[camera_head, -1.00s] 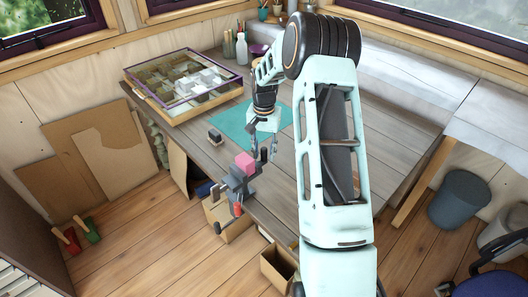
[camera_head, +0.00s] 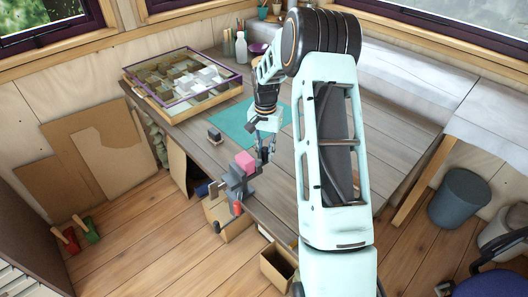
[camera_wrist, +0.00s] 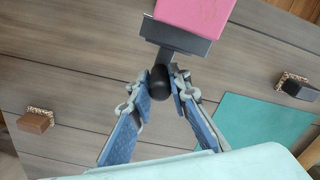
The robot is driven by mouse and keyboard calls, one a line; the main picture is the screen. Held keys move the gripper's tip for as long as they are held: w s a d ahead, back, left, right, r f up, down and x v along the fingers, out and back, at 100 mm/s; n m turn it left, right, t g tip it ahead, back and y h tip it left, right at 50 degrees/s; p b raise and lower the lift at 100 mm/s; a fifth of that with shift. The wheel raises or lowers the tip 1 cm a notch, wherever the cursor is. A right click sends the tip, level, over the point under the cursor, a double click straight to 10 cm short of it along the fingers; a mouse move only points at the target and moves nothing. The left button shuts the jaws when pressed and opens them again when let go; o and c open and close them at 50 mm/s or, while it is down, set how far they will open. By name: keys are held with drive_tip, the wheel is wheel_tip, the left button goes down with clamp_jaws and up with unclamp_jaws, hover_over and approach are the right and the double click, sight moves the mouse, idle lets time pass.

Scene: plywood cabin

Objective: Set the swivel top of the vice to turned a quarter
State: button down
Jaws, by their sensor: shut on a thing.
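The grey vice (camera_head: 236,184) stands at the near edge of the workbench, with a pink block (camera_head: 245,161) on its top. In the wrist view the pink block (camera_wrist: 195,15) sits at the top, above a dark grey part of the vice (camera_wrist: 175,37). A black rounded knob (camera_wrist: 159,83) sticks out from that part. My gripper (camera_head: 266,155) is just right of the pink block. In the wrist view the fingers of my gripper (camera_wrist: 164,76) are shut on the black knob, one on each side. The finger contact is small in the head view.
A teal mat (camera_head: 236,124) lies behind the vice. A small dark block (camera_head: 214,136) stands left of the mat. A glass-topped display case (camera_head: 183,82) fills the back left of the bench. The bench top (camera_head: 390,150) is clear to the right of my arm.

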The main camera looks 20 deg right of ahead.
drive_tip(key=s+a+m, duration=0.3)
drive_tip(key=s+m, duration=0.3)
drive_tip(key=m, duration=0.2)
drive_tip(key=s+a+m, duration=0.3)
drive_tip(key=s+m, duration=0.4)
drive_tip(key=m, duration=0.2)
drive_tip(key=shift+s, duration=0.15)
idle(1.3)
drive_tip(key=shift+a, duration=0.2)
idle(0.4)
drive_tip(key=c, duration=1.8)
unclamp_jaws()
wheel_tip(320, 180, up, 12)
drive_tip(key=shift+s+r, duration=0.1)
